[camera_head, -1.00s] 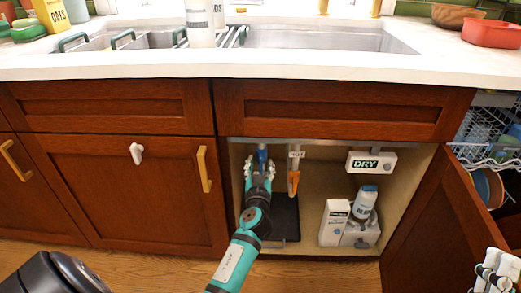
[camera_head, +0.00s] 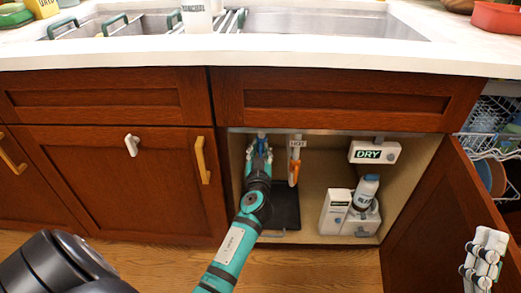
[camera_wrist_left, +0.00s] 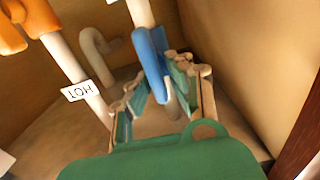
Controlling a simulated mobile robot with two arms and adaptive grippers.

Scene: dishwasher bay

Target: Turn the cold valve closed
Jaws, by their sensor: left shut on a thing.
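The cold valve has a blue handle (camera_head: 261,142) high in the left part of the open cabinet under the sink. In the left wrist view the handle (camera_wrist_left: 150,62) is long and blue, running down along a pale pipe. My left gripper (camera_head: 258,158) reaches up to it. In the left wrist view its fingers (camera_wrist_left: 165,88) stand on both sides of the handle's lower part, shut on it. The fingers hide part of the handle. My right gripper (camera_head: 483,262) shows at the lower right, before the open door; its finger gap is unclear.
A pipe labelled HOT with an orange handle (camera_head: 294,172) hangs just right of the cold valve. A white DRY box (camera_head: 374,152) and bottles (camera_head: 365,192) are farther right. The open door (camera_head: 430,205) bounds the right.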

